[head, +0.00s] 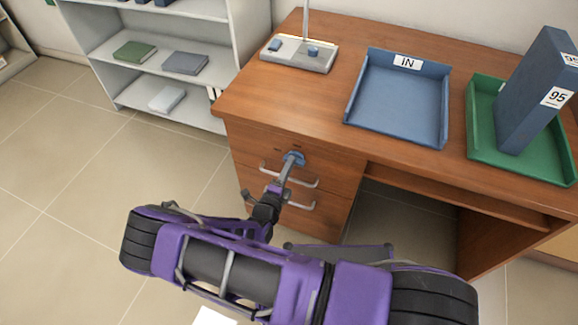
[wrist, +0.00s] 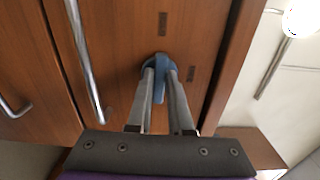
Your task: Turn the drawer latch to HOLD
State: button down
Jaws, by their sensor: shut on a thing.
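The drawer latch (wrist: 161,60) is a small blue knob on the wooden drawer front, upper middle of the wrist view. In the head view the latch (head: 294,157) shows at the top of the desk's drawer stack, above the upper handle. My gripper (wrist: 160,71) is shut on the latch, one grey finger on each side of its blue grip. In the head view my gripper (head: 290,166) reaches the latch from the front. Two small dark marks (wrist: 163,22) (wrist: 191,73) sit on the wood around the latch; their lettering is too small to read.
Metal drawer handles (head: 300,178) jut out just below the latch. On the desk (head: 290,101) are a blue IN tray (head: 398,101), a green tray (head: 480,121) holding a blue binder (head: 538,90), and a lamp base (head: 299,55). A shelf (head: 112,44) stands left; floor between is clear.

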jog(key=shift+n, duration=0.3)
jog(key=c, duration=0.8)
grip_release()
jog(key=v, duration=1.7)
jog(key=shift+s+p, duration=0.2)
jog(key=shift+p, duration=0.15)
